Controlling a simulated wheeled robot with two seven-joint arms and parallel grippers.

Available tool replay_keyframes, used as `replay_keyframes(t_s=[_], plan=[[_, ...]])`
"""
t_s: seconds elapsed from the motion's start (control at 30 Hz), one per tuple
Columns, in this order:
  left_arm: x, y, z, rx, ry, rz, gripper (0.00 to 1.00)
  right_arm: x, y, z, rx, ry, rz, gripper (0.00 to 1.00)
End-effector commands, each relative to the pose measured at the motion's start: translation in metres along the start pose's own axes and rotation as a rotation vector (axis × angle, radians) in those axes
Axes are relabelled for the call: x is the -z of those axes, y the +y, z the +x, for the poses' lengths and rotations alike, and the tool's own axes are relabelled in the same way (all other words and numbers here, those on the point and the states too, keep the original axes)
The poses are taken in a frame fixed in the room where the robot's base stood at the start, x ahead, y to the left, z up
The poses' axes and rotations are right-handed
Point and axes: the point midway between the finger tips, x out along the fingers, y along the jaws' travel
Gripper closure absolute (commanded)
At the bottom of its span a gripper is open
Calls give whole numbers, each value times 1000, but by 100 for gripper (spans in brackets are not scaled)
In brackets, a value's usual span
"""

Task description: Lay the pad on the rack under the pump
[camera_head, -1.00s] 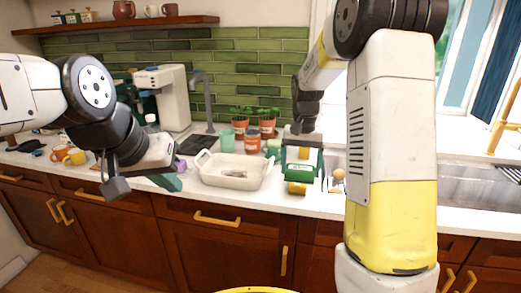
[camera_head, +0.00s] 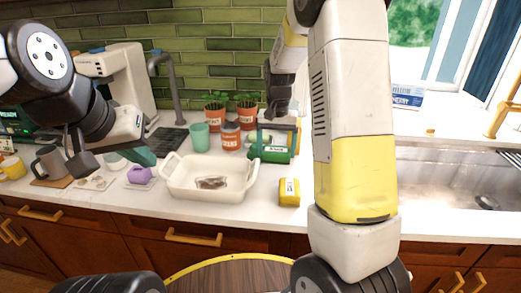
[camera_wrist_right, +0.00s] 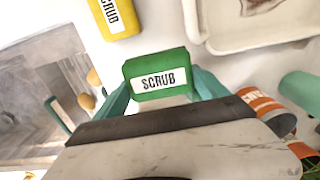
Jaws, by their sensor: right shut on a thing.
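A green block labelled SCRUB (camera_wrist_right: 157,70), the likely pad, sits between the teal fingers of my right gripper (camera_wrist_right: 162,92) in the right wrist view. In the head view the green pad (camera_head: 270,155) is held at the right of the white tray; whether it touches the counter I cannot tell. A grey curved spout (camera_head: 175,85), perhaps the pump, rises at the back left. A dark flat rack (camera_head: 167,141) lies below it, with its surface bare. My left gripper (camera_head: 142,155) hangs over the counter, seen side-on; its opening is unclear.
A white handled tray (camera_head: 209,190) holds a small brownish thing. A yellow SCRUB block (camera_head: 289,192) lies at the front. A teal cup (camera_head: 200,137), an orange jar (camera_head: 230,136) and potted plants (camera_head: 247,108) stand behind the tray. A purple item (camera_head: 140,175) sits left. The sink (camera_head: 450,185) is right.

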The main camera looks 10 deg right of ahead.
Motion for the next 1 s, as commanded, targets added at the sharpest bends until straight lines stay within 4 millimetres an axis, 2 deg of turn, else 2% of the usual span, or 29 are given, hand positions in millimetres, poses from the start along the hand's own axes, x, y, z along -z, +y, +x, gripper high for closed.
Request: replay_keyframes(t_s=[0.03,0.27,0.43,0.83,0.87,0.9,0.93,1.0], plan=[[0,0,0,0,0,0,100,0,0,8,-2,-2,1,56],[0,0,0,0,-1,0,100,0,0,27,-1,-2,0,56],[0,0,0,0,-1,0,100,0,0,51,-1,-2,0,56],[0,0,0,0,-1,0,100,0,0,58,0,1,0,56],[0,0,0,0,-1,0,100,0,0,57,0,1,0,11],[0,0,0,0,-1,0,100,0,0,57,0,1,0,3],[0,0,0,0,-1,0,100,0,0,57,0,1,0,0],[0,0,0,0,-1,0,100,0,0,57,0,1,0,0]])
